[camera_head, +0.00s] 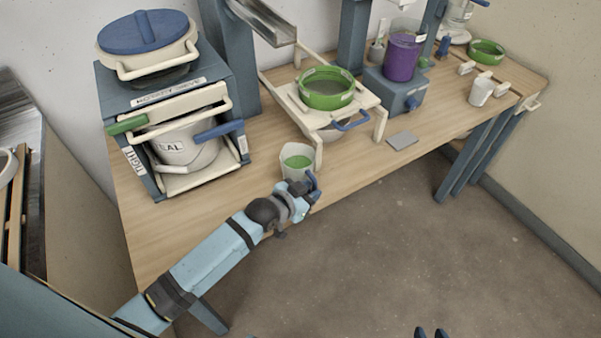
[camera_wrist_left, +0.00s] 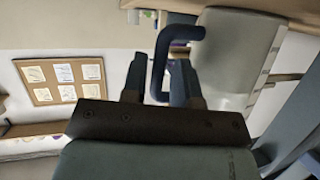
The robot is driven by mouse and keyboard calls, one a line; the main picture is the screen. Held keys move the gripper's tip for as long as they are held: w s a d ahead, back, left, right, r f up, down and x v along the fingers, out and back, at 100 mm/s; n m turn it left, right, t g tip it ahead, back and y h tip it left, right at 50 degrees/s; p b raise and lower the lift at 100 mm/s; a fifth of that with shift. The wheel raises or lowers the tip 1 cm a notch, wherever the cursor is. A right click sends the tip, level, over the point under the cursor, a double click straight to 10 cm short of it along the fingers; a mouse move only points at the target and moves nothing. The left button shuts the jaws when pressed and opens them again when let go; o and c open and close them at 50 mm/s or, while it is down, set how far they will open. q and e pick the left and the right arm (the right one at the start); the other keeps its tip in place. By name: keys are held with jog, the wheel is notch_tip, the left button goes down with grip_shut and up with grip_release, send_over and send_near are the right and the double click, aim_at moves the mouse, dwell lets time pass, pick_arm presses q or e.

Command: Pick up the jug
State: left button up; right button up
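The jug (camera_head: 297,150) is a pale, upright vessel with green contents, near the front edge of the wooden bench. Its blue handle (camera_head: 314,183) faces the front edge. My left gripper (camera_head: 306,192) is at the handle. In the left wrist view, the grey jug body (camera_wrist_left: 232,52) is at upper right and the bent blue handle (camera_wrist_left: 159,62) runs between the two fingers of my left gripper (camera_wrist_left: 159,84). Whether the fingers press on the handle is unclear. My right gripper (camera_head: 431,333) shows only its fingertips at the bottom edge, apart, with nothing between them.
A dark-framed stand with a white bucket (camera_head: 185,145) is left of the jug. A cream stand with a green sieve (camera_head: 327,101) is behind it to the right. A small grey tile (camera_head: 402,140) lies farther right. Bench surface (camera_head: 215,205) left of the jug is clear.

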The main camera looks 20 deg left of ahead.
pick_arm(q)
jog(key=shift+x, duration=1.15)
jog(key=shift+r, duration=0.1)
grip_shut()
jog(key=shift+r, duration=0.1)
notch_tip(320, 180, up, 20)
jog(key=p, duration=0.1)
dwell(0.5)
